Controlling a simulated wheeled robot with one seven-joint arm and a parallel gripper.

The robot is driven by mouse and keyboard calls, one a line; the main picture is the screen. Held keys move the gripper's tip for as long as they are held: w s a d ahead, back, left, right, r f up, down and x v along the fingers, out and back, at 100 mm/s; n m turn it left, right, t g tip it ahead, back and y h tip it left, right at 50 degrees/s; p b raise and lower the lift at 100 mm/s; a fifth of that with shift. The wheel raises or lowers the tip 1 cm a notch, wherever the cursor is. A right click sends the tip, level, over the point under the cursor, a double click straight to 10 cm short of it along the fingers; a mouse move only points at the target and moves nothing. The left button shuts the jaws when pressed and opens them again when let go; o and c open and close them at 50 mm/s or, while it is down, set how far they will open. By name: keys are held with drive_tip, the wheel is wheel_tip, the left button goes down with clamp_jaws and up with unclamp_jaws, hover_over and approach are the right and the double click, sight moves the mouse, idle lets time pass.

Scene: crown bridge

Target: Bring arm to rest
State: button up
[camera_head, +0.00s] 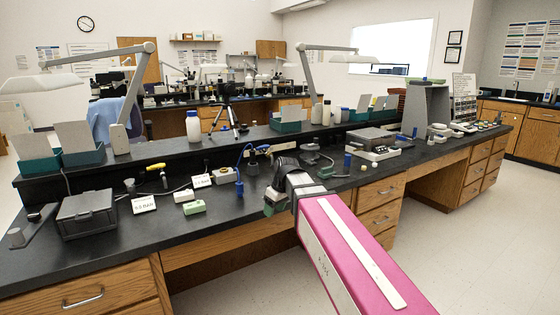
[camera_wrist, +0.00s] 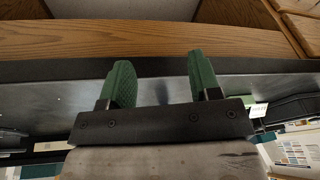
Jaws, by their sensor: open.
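My pink arm reaches in from the lower right in the head view. My gripper (camera_head: 272,203) is at the front edge of the black bench (camera_head: 110,255), left of the arm's dark wrist. In the wrist view my gripper (camera_wrist: 160,82) shows two green fingers standing well apart with nothing between them. Beyond the fingers lie the dark bench edge and a wooden front. The fingers are small and partly hidden by the wrist in the head view.
On the bench near my gripper are a green-and-white block (camera_head: 194,208), white labelled blocks, a blue clamp stand (camera_head: 239,182) and a dark grey box (camera_head: 87,214). A grey case (camera_head: 370,139) stands farther right. Wooden drawers (camera_head: 380,192) are below. Open floor lies at the right.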

drive_tip(key=s+d+f+m+h, duration=0.1)
drive_tip(key=s+d+f+m, duration=0.2)
drive_tip(key=d+f, duration=0.4)
drive_tip(key=s+d+f+m+h, duration=0.1)
drive_tip(key=s+d+f+m, duration=0.2)
drive_tip(key=d+f, duration=0.4)
drive_tip(key=s+d+f+m+g, duration=0.1)
drive_tip(key=s+d+f+m, duration=0.3)
drive_tip(key=d+f, duration=0.3)
drive_tip(key=shift+s+f+h, duration=0.4)
drive_tip(key=shift+f, duration=0.25)
drive_tip(key=shift+c, duration=0.3)
